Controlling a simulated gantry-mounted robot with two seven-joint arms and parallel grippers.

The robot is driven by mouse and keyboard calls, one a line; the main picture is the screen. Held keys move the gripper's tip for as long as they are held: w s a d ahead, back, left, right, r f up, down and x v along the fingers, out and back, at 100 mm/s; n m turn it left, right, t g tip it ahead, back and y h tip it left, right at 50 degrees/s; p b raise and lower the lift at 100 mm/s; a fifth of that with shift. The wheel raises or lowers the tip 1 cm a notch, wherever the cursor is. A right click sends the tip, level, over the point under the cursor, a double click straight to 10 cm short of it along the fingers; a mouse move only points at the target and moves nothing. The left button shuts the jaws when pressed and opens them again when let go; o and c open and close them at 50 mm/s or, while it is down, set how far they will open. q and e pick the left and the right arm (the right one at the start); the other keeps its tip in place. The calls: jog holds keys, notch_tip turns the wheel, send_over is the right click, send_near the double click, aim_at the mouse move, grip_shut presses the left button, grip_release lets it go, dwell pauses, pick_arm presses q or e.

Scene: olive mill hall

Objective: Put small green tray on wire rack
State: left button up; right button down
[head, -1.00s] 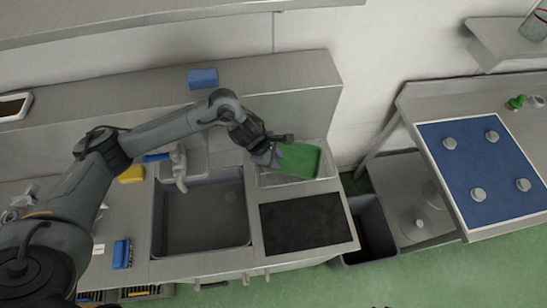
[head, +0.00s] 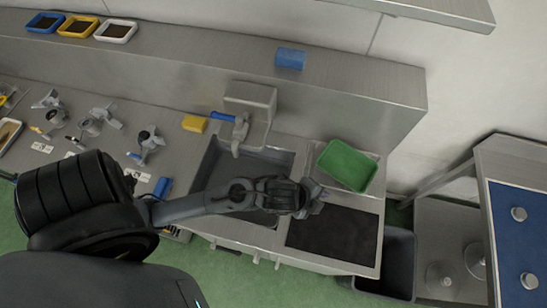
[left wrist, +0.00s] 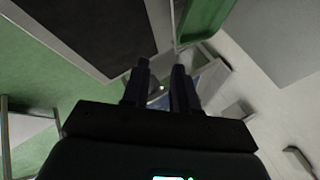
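The small green tray (head: 347,166) rests on the wire rack (head: 327,179) to the right of the sink, with its open side up. The tray covers much of the rack. My left gripper (head: 318,194) is in front of the tray and apart from it. In the left wrist view its two fingers (left wrist: 161,82) stand apart with nothing between them. The tray's edge (left wrist: 203,18) shows at the top of that view, beyond the fingertips. My right gripper is not in view.
The sink (head: 262,165) with its tap lies left of the rack. A dark mat (head: 333,232) lies in front of it. A blue sponge-like block (head: 290,58) sits on the back ledge. A grey bin (head: 385,262) stands on the floor at right.

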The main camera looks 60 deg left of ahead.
pick_arm(q)
jog(key=s+a+f+n+g, duration=0.1)
jog(key=s+a+n+g, duration=0.1)
jog(key=s+a+n, duration=0.2)
jog(key=s+a+f+n+g+y, duration=0.1)
jog(key=s+a+n, duration=0.2)
jog(key=s+n, duration=0.4)
jog(key=shift+s+a+f+n+g+y, duration=0.15)
jog(key=shift+s+a+n+g+y, duration=0.2)
jog(key=shift+n, duration=0.75)
jog(key=shift+w, duration=0.1)
notch_tip(320, 180, up, 15)
jog(key=p, duration=1.5)
